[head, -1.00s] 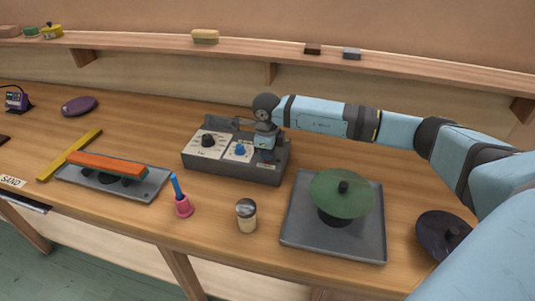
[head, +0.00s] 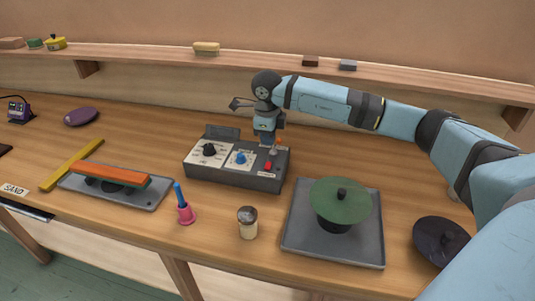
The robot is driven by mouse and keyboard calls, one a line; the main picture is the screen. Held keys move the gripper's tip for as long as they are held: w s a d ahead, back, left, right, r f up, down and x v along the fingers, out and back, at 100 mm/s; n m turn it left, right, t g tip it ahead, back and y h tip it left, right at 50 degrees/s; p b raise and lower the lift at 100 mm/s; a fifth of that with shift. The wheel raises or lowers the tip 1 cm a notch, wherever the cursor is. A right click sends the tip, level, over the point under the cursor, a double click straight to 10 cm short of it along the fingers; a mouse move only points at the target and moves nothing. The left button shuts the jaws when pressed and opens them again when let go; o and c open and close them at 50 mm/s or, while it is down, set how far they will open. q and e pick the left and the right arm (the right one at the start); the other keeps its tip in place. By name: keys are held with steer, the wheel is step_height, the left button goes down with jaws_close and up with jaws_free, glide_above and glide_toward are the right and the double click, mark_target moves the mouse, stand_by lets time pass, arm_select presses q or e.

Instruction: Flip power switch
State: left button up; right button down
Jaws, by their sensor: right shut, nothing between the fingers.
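A grey control box (head: 236,181) stands on the wooden bench in the middle of the head view. Its sloped top has white panels, a black knob (head: 209,149), a blue knob (head: 240,157) and a red switch (head: 268,165) at the right end. My right gripper (head: 273,151) points down just above the red switch, with its fingers shut and empty. The fingertips are small, and I cannot tell whether they touch the switch. My left gripper is not in view.
A green lid-like disc (head: 340,200) sits on a grey tray (head: 300,252) to the right. A dark disc (head: 440,241), a small shaker (head: 247,223), a pink bell (head: 186,213) and an orange bar (head: 108,174) surround the box. A shelf (head: 270,60) runs behind.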

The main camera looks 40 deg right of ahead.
step_height(320, 180, up, 5)
steer(key=shift+w+d+f, duration=0.1)
steer(key=shift+w, duration=0.05)
stand_by(0.4)
